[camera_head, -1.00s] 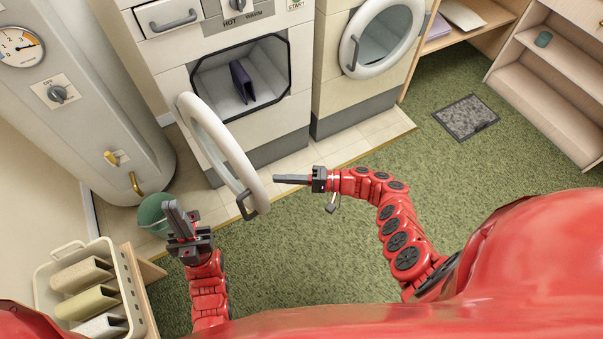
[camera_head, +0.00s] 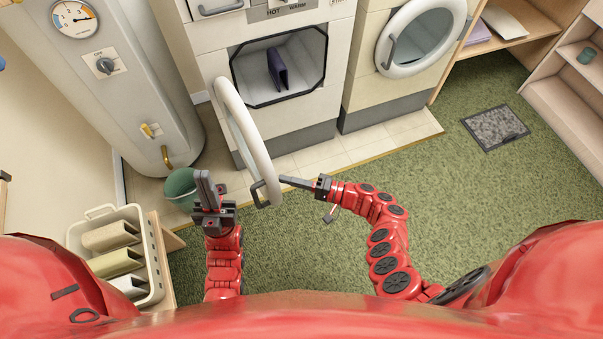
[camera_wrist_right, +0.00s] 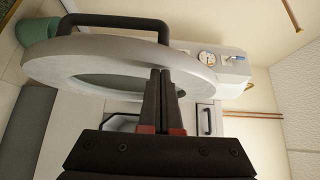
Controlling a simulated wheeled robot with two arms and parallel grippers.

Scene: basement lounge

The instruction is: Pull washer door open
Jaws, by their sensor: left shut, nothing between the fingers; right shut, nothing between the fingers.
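The washer door (camera_head: 247,130) is a round white ring with a dark handle (camera_head: 263,193). It stands swung well open, out from the washer (camera_head: 262,107), with its opening uncovered and a dark purple item (camera_head: 277,69) inside. My right gripper (camera_head: 284,180) is shut and empty, its tips at the door's edge beside the handle. In the right wrist view the shut fingers (camera_wrist_right: 160,75) overlap the door rim (camera_wrist_right: 100,62); I cannot tell whether they touch. The handle (camera_wrist_right: 115,20) is beyond them there. My left gripper (camera_head: 205,180) is shut and empty, left of the door.
A second machine with a round closed door (camera_head: 420,35) stands to the right. A green bucket (camera_head: 181,188) is behind my left gripper, near the tank (camera_head: 140,90). A basket (camera_head: 155,255) is at lower left.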

